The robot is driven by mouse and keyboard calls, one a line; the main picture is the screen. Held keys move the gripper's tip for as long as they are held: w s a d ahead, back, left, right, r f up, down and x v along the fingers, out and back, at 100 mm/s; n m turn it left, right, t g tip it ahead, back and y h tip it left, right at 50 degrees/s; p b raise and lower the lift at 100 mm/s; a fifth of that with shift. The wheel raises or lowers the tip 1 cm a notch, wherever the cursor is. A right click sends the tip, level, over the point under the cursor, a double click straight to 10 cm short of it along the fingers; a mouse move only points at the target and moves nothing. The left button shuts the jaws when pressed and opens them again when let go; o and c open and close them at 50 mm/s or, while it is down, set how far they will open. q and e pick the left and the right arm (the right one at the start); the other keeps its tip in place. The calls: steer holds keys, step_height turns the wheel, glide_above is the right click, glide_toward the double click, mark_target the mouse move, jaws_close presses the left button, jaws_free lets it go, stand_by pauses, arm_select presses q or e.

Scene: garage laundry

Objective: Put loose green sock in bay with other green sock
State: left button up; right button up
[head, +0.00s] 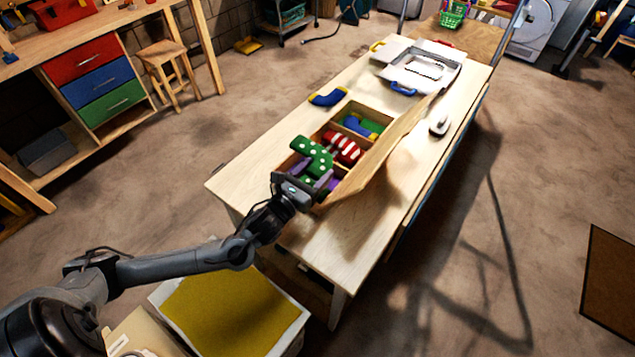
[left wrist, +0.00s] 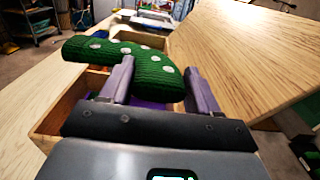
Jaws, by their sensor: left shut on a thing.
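My left gripper (head: 316,180) is shut on a green sock with white dots (head: 312,150). In the left wrist view the sock (left wrist: 120,54) lies across between the two fingers (left wrist: 158,68), one end sticking out left. The gripper holds it over the near part of a wooden divided box (head: 325,131). The far bay shows a green sock (head: 371,124) beside blue cloth. A red and white striped sock (head: 345,147) is in the middle. Purple cloth (head: 335,184) shows in the near bay, partly hidden by the gripper. My right gripper is out of view.
The box's open lid (head: 378,156) slants up along its right side. A blue and yellow sock (head: 328,96) lies on the table (head: 257,158) left of the box. A white and grey tray (head: 410,77) lies at the far end. The table's near end is bare.

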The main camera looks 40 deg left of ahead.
arm_select(q)
steer(key=shift+w+a+f, duration=0.1)
steer(key=shift+w+f, duration=0.2)
steer(key=shift+w, duration=0.2)
steer(key=shift+f, duration=0.2)
steer(key=shift+f+b, duration=0.5)
steer(key=shift+f, duration=1.35)
steer(key=shift+f, duration=0.6)
steer(key=o, duration=0.9)
steer(key=shift+c, duration=0.2)
